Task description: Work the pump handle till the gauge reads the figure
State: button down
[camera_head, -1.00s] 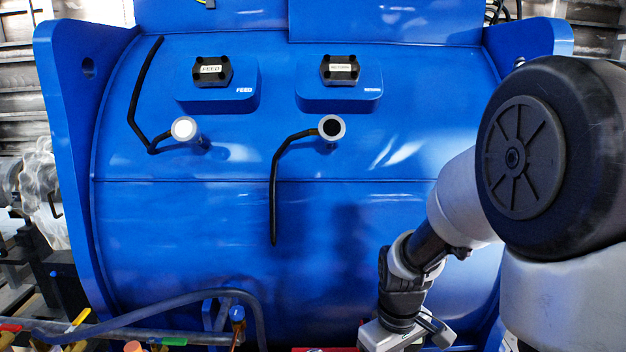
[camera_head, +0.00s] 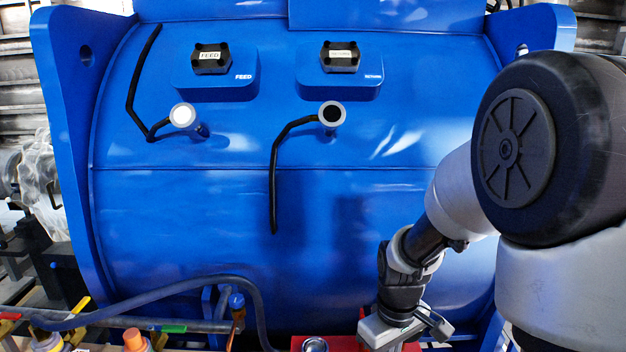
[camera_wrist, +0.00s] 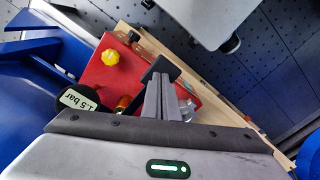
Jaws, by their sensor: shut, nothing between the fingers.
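The red pump unit (camera_wrist: 112,72) lies under my gripper in the wrist view, with a yellow knob (camera_wrist: 111,57) on top. Its red top also shows at the bottom edge of the head view (camera_head: 343,344), with a round metal-rimmed part (camera_head: 315,345) on it. A tag reading "1.5 bar" (camera_wrist: 76,100) sits on a dark round part left of the fingers. My gripper (camera_wrist: 161,78) is shut and looks empty, its fingers over the red unit. Its body shows at the lower right of the head view (camera_head: 392,328); the fingertips are hidden there. I cannot make out the handle or a gauge reading.
A large blue machine (camera_head: 200,230) fills the head view, with FEED (camera_head: 211,58) and RETURN (camera_head: 340,57) blocks. A grey hose (camera_head: 190,287) and coloured valve levers (camera_head: 80,304) run along the lower left. A wooden edge (camera_wrist: 222,108) borders the red unit.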

jog(key=f+b, duration=0.2)
jog(key=f, duration=0.1)
jog(key=f+b, duration=0.1)
jog(key=f, duration=0.1)
jog(key=shift+w+f, duration=0.1)
jog(key=shift+w, duration=0.25)
jog(key=r+p, duration=0.4)
jog(key=r, duration=0.1)
jog(key=r+p, duration=0.2)
jog(key=shift+s+r, duration=0.35)
jog(key=shift+s, duration=0.05)
jog(key=shift+f, duration=0.15)
dwell(0.8)
jog(key=f+b, duration=0.3)
jog(key=f, duration=0.1)
jog(key=w+f+b, duration=0.1)
jog(key=f+b, duration=0.1)
jog(key=f, duration=0.1)
jog(key=shift+b, duration=0.35)
jog(key=r+p, duration=0.4)
jog(key=r, duration=0.1)
jog(key=s+r+p, duration=0.1)
jog(key=r+p, duration=0.1)
jog(key=shift+r, duration=0.15)
jog(key=shift+f, duration=0.2)
dwell(0.5)
